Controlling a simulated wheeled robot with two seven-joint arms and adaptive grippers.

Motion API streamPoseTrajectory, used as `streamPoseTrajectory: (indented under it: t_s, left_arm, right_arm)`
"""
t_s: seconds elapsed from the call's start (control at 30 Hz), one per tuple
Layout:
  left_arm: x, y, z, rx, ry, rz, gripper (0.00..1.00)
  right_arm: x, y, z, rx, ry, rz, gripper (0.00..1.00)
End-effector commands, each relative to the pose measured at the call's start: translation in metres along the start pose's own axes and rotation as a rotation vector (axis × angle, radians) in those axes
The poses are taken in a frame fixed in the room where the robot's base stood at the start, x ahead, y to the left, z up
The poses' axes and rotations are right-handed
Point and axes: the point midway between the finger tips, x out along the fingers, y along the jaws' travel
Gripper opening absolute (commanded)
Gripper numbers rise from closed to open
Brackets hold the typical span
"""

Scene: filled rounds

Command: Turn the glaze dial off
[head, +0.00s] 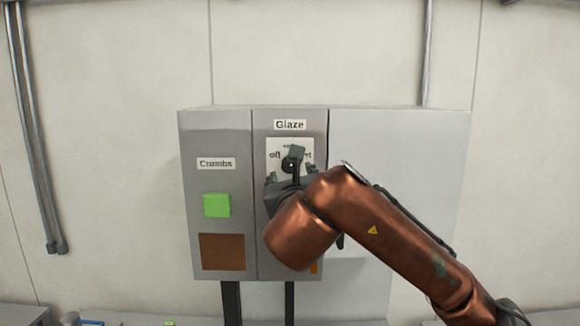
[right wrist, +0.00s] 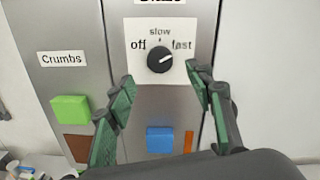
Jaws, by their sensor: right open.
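The glaze dial (right wrist: 160,59) is a round black knob on a white plate (right wrist: 137,27) marked off at left, slow at top and fast at right. Its pale pointer line slants up and right, toward fast. In the head view the plate (head: 275,146) sits under the Glaze label, and my gripper partly hides the dial. My right gripper (head: 290,174) is in front of the glaze panel. In the right wrist view its two green-padded fingers (right wrist: 160,80) are open, one on each side below the dial, with nothing between them. My left gripper is not in view.
Left of the glaze panel is the Crumbs panel, with a green button (head: 216,205) and a brown square (head: 222,252). Below the dial are a blue button (right wrist: 160,139) and a narrow orange strip (right wrist: 188,141). A plain grey cabinet face (head: 400,150) lies to the right.

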Motion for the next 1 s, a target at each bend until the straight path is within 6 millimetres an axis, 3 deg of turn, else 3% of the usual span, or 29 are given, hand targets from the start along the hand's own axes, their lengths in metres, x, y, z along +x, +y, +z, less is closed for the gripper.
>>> streamPoseTrajectory:
  t_s: [0.3, 0.5, 0.83, 1.0]
  left_arm:
    - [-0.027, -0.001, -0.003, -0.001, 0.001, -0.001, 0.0]
    - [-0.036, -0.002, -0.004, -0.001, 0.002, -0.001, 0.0]
    - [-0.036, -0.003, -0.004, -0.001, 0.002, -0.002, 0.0]
    - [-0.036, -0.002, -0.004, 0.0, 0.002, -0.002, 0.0]
  right_arm:
    - [0.048, -0.001, 0.002, 0.0, 0.004, 0.0, 0.48]
    - [0.069, 0.001, 0.001, -0.001, 0.002, 0.002, 0.48]
    - [0.073, 0.001, -0.001, -0.001, 0.001, 0.002, 0.48]
    - [0.073, 0.001, -0.001, -0.001, 0.001, 0.003, 0.38]
